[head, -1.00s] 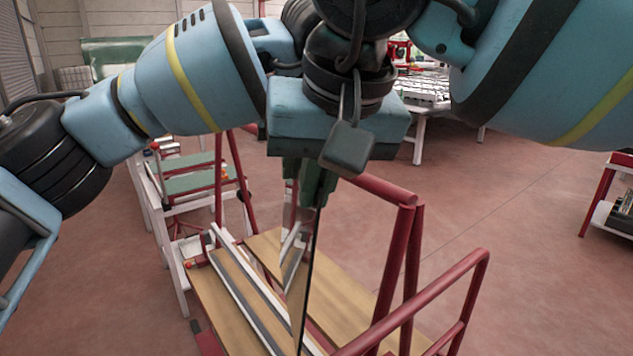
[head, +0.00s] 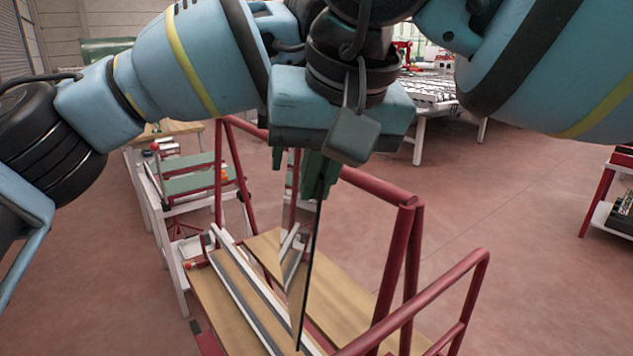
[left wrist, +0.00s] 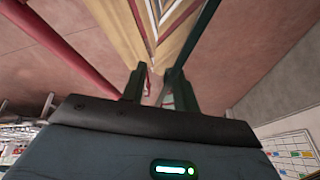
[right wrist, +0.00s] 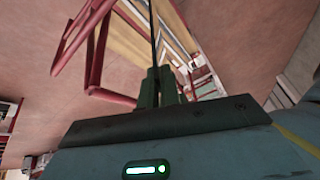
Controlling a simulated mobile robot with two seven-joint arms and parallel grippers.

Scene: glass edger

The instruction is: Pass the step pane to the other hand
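The step pane (head: 304,265) hangs upright, nearly edge-on, below the hands in the head view, reflecting the boards behind it. It shows as a thin dark strip in the right wrist view (right wrist: 155,35) and beside the right-hand finger in the left wrist view (left wrist: 196,40). My left gripper (head: 292,160) is open at the pane's top, its fingers (left wrist: 159,86) apart with a gap beside the pane. My right gripper (right wrist: 160,87) is shut on the pane's upper part; in the head view it is mostly hidden behind the left hand.
A red-railed trolley (head: 408,255) with wooden boards stands directly below the pane. A white-legged stand (head: 180,200) with green pads is to the left. A white table (head: 435,92) stands at the back, and a red-framed cart (head: 597,195) at the far right. Floor between is clear.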

